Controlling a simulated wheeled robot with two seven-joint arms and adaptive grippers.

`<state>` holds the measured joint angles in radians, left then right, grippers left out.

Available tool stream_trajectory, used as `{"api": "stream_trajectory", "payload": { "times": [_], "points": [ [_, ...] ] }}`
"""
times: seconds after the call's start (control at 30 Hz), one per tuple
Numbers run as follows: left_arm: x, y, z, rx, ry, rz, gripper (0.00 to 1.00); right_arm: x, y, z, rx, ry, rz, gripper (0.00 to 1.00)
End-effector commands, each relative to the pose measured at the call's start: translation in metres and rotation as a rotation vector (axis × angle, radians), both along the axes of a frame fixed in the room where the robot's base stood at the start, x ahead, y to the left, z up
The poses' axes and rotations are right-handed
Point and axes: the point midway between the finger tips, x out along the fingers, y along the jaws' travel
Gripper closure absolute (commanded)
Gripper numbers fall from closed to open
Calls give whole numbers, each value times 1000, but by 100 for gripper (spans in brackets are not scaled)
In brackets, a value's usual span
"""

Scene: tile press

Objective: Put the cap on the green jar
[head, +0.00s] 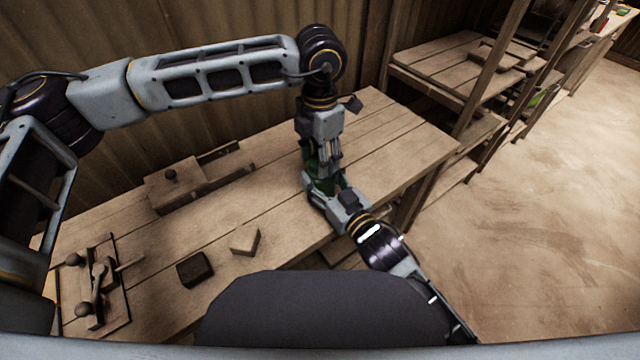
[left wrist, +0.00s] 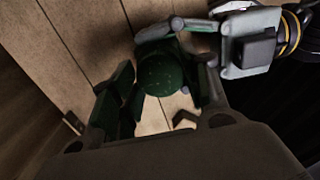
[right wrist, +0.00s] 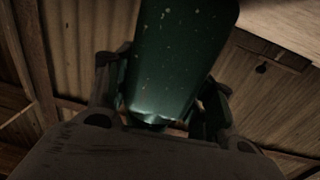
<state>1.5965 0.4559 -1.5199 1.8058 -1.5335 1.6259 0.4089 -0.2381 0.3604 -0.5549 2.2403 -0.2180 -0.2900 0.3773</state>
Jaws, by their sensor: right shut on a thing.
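The green jar (right wrist: 172,60) stands upright at the table's right part, with its speckled green side filling the middle of the right wrist view. My right gripper (head: 328,188) is shut on the jar from the side. My left gripper (head: 325,162) points down from above, close over the jar. In the left wrist view a dark green speckled round top (left wrist: 160,76) lies between its spread fingers, with a visible gap on the right side. I cannot tell whether this top is the cap or the jar itself. No separate cap shows elsewhere.
On the wooden table (head: 400,130) are a block with a knob (head: 175,185), a dark block (head: 195,269), a light wedge (head: 246,241) and a board with knobbed parts (head: 95,285). Wooden shelves (head: 450,65) stand right of the table. The table's middle is mostly clear.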

Motion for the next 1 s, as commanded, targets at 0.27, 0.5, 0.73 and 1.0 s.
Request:
{"api": "stream_trajectory", "payload": {
  "times": [0.27, 0.5, 0.73, 1.0],
  "points": [
    [0, 0, 0, 0, 0, 0, 85, 0, 0, 0, 1, -1, 0, 100],
    [0, 0, 0, 0, 0, 0, 39, 0, 0, 0, 1, -1, 0, 100],
    [0, 0, 0, 0, 0, 0, 31, 0, 0, 0, 1, -1, 0, 100],
    [0, 0, 3, -1, -1, 0, 31, 0, 0, 0, 1, -1, 0, 100]
  ]
}}
